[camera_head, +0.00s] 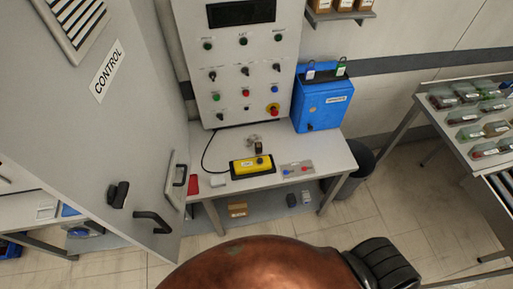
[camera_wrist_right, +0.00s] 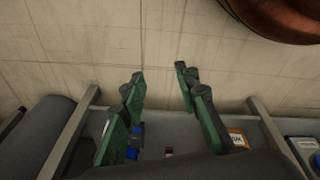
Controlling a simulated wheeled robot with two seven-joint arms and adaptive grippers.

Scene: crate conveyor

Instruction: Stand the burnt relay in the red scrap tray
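A small red piece (camera_head: 191,185) shows at the left end of the bench, partly hidden by the cabinet door; it may be the red scrap tray, but I cannot tell. I cannot pick out the burnt relay for sure. A small dark object (camera_head: 258,147) stands on the bench behind the yellow box, too small to identify. My right gripper (camera_wrist_right: 158,81) shows in the right wrist view with its two green-padded fingers wide apart and nothing between them. It is over the floor and lower shelf area. My left gripper is in neither view.
A grey door marked CONTROL (camera_head: 140,130) stands at the left. The bench (camera_head: 225,188) carries a yellow pendant (camera_head: 252,166), a small panel (camera_head: 297,168) and a blue box (camera_head: 322,103). A dark bin (camera_head: 357,165) stands beside it. A rack of trays (camera_head: 425,104) is at right.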

